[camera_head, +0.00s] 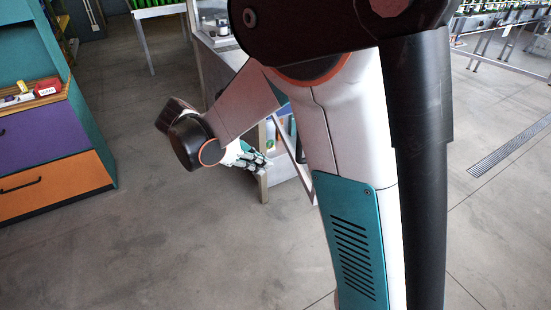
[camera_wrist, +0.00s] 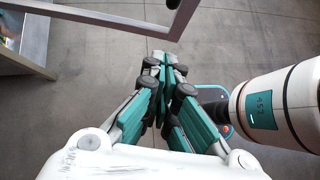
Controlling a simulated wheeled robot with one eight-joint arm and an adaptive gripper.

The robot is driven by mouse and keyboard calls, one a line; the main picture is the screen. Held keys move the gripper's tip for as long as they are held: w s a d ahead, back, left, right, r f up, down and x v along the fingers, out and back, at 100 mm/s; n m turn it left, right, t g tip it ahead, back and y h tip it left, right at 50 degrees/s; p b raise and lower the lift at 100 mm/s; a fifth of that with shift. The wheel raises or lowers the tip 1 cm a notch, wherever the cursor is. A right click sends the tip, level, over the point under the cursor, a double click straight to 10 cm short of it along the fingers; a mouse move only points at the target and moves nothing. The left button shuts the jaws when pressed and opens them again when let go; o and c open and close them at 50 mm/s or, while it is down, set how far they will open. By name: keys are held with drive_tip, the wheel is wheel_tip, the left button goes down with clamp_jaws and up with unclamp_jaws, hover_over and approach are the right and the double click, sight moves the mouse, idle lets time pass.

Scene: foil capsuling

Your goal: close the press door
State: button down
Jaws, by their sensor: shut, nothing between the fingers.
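The press door is a grey metal frame around a clear pane. In the wrist view the door (camera_wrist: 112,20) crosses the upper left and stands out at an angle from the press (camera_wrist: 25,66), so it is open. In the head view a slanted bar of the door (camera_head: 293,155) shows beside my arm, which hides much of it and of the press. My gripper (camera_wrist: 165,62) is shut and empty, its fingertips over bare floor just below the door's outer corner in the picture. In the head view my gripper (camera_head: 262,163) is low beside the press's leg; I cannot tell whether it touches the door.
A table (camera_head: 158,12) stands at the back. A floor drain (camera_head: 510,150) runs at the right. The floor between cabinet and press is clear.

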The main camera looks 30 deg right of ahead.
drive_tip(key=b, duration=0.2)
approach(309, 181)
wheel_tip(309, 181, down, 3)
drive_tip(key=shift+s+d+f+b, duration=0.1)
drive_tip(key=shift+s+d+b, duration=0.1)
drive_tip(key=shift+d, duration=0.55)
drive_tip(key=shift+s+d+b, duration=0.1)
drive_tip(key=shift+s+d, duration=0.1)
drive_tip(key=shift+d, duration=0.55)
drive_tip(key=shift+d, duration=0.1)
